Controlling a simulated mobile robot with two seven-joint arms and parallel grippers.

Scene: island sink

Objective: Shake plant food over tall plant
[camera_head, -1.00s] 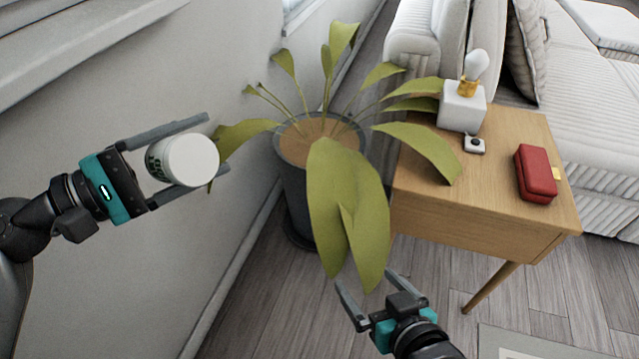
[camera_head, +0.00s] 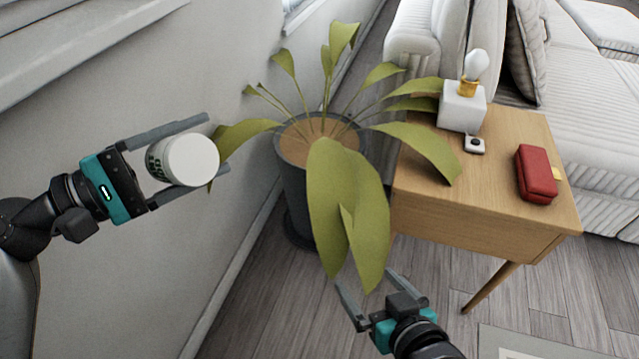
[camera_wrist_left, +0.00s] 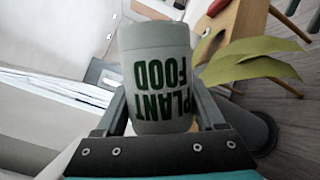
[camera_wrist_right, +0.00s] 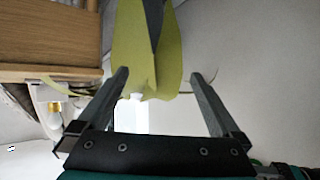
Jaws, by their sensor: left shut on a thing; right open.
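The plant food (camera_head: 190,160) is a white cylindrical container with green lettering, lying sideways between the fingers of my left gripper (camera_head: 205,145). In the left wrist view its "PLANT FOOD" label (camera_wrist_left: 160,85) reads upside down. The gripper is shut on it, left of the plant. The tall plant (camera_head: 345,205) has broad green leaves and stands in a dark grey pot (camera_head: 296,195) with brown soil. My right gripper (camera_head: 382,285) is open and empty, just below the lowest leaves. In the right wrist view those leaves (camera_wrist_right: 135,60) show beyond its fingers.
A wooden side table (camera_head: 500,150) right of the plant bears a white lamp (camera_head: 462,105), a small white object (camera_head: 474,144) and a red case (camera_head: 536,172). A wall (camera_head: 130,65) runs close behind the pot on the left. A pale sofa (camera_head: 590,140) stands behind the table.

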